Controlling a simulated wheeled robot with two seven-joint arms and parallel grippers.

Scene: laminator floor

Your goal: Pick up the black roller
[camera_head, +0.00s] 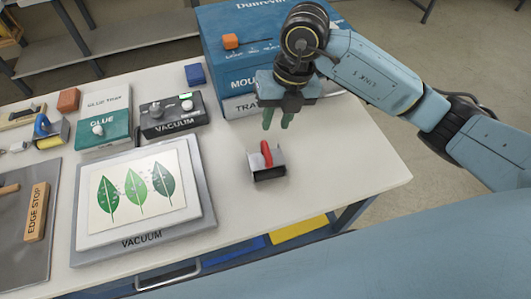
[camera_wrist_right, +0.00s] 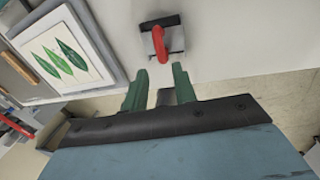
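A small tool with a red handle and a dark front face (camera_head: 267,173), likely the black roller, stands on the white table right of the vacuum board. In the right wrist view its red handle (camera_wrist_right: 161,47) curves over a grey and black body, just beyond the fingertips. My right gripper (camera_head: 278,120) hangs behind the tool, above the table, with its green fingers pointing down. The fingers are apart with nothing between them, as the right wrist view also shows (camera_wrist_right: 160,82). My left gripper is not in view.
A vacuum board (camera_head: 203,219) with a leaf print lies left of the tool. A vacuum box (camera_head: 172,116), a green glue box (camera_head: 104,134) and a blue-handled tool (camera_head: 44,127) stand further left. A large blue machine (camera_head: 228,70) stands behind. The table right of the tool is clear.

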